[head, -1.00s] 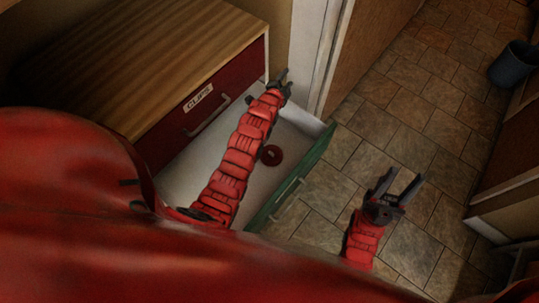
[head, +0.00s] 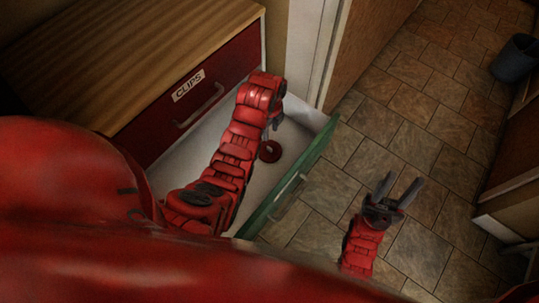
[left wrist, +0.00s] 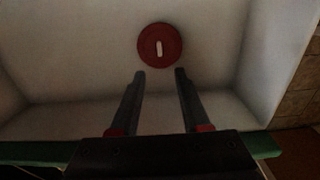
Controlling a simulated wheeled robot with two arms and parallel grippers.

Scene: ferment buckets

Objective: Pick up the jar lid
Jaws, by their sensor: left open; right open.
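The jar lid (head: 270,152) is a round dark red disc lying on the white floor of the open green-fronted drawer. In the left wrist view the lid (left wrist: 160,45) shows a small pale mark at its middle. My left gripper (left wrist: 160,72) is open and empty, with its fingertips pointing at the lid and just short of it in that view. In the head view my left gripper (head: 274,122) is partly hidden by its arm, above the drawer beside the lid. My right gripper (head: 402,188) is open and empty over the tiled floor.
The open drawer's green front (head: 292,188) with its handle stands to the right of the lid. A closed red drawer (head: 200,100) labelled CLIPS is behind, under a wooden top (head: 120,50). A dark bucket (head: 513,58) stands at the far right. The tiled floor between is clear.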

